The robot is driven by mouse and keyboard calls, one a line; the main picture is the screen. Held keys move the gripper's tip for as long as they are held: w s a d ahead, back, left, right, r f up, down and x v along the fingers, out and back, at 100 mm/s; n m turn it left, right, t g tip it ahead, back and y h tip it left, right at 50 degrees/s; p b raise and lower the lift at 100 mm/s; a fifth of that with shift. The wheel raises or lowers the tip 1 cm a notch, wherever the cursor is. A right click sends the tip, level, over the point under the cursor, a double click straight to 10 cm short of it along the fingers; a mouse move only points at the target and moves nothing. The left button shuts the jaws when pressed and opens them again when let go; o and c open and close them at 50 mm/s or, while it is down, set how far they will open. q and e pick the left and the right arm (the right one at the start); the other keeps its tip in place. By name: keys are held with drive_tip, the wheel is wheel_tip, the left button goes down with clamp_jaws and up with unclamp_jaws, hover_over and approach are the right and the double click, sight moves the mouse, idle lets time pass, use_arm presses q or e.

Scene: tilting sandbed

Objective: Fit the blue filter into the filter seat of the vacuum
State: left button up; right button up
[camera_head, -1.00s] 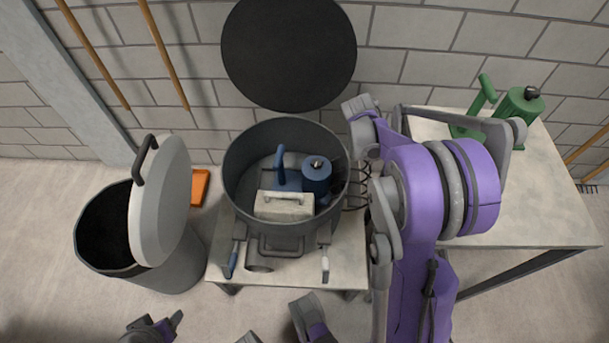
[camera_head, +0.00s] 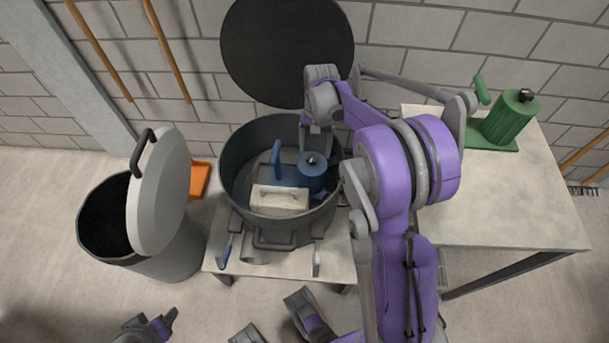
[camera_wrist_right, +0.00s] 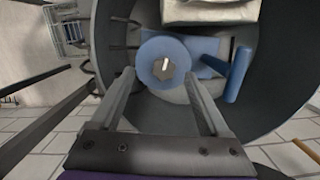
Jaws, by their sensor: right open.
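The vacuum (camera_head: 228,190) is a dark grey open drum on a low table, its round black lid (camera_head: 287,50) raised behind it. The blue filter (camera_head: 313,180) is a cylinder with a knob on top, inside the drum on a blue base with an upright blue handle (camera_head: 277,160). My right gripper (camera_head: 314,132) is over the drum's back edge, near the filter. In the right wrist view the open fingers (camera_wrist_right: 160,76) point toward the filter's round top (camera_wrist_right: 151,59), with nothing held. I cannot make out the filter seat.
A pale block with a handle (camera_head: 280,200) lies at the drum's front. A grey bin (camera_head: 165,250) with a tilted lid (camera_head: 160,195) stands left. An orange dustpan (camera_head: 199,180) is behind it.

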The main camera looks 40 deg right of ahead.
sight(312, 158)
drive_tip(key=f, duration=0.3)
drive_tip(key=f+b, duration=0.1)
drive_tip(key=f, duration=0.1)
drive_tip(key=shift+w+a, duration=0.1)
drive_tip(key=shift+a, duration=0.25)
clamp_jaws()
drive_tip(key=shift+r, duration=0.1)
idle(0.9)
